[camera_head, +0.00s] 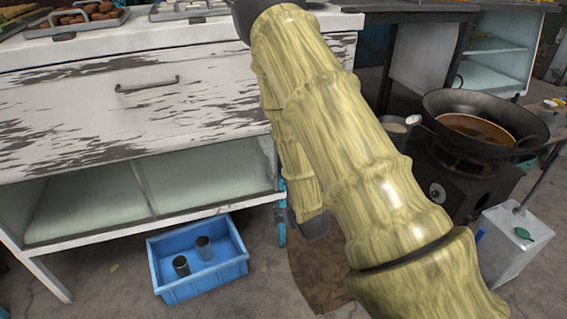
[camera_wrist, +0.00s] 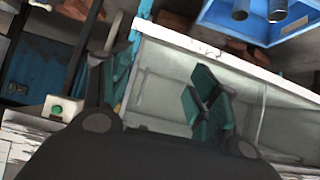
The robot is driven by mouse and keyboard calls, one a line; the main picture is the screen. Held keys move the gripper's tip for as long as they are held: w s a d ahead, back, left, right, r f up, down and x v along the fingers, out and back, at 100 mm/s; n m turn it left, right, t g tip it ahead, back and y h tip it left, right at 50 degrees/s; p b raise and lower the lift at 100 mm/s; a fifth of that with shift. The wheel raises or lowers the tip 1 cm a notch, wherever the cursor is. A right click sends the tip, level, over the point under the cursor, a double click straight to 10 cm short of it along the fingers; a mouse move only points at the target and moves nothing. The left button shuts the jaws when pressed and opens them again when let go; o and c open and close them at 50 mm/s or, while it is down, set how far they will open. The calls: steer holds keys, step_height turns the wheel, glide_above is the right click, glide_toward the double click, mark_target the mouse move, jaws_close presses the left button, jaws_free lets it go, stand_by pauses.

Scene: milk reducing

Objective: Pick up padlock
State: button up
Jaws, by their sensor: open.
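I cannot make out a padlock in either view. My gripper (camera_wrist: 158,72) shows in the wrist view, with dark fingers and teal pads held wide apart. No object shows between the pads; the pale shelf interior of the white cabinet (camera_wrist: 160,35) lies behind them. In the head view my arm covers the middle of the picture and my gripper is not seen there.
A worn white cabinet (camera_head: 215,105) with a drawer and open shelves stands at left. A blue crate (camera_head: 205,284) holding two dark cups sits on the floor. A wok (camera_head: 440,108) on a burner stands at right. Trays (camera_head: 62,30) lie on the cabinet top.

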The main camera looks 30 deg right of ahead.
steer(key=w+d+r+t+h+b, duration=0.1)
steer(key=w+d+r+t+b, duration=0.4)
steer(key=w+d+r+b, duration=0.45)
steer(key=b+x, duration=0.1)
steer(key=x, duration=0.9)
steer(key=shift+w+r+m+h+b, duration=0.3)
steer(key=shift+w+b, duration=0.05)
steer(key=shift+b, duration=0.05)
steer(key=c, duration=1.2)
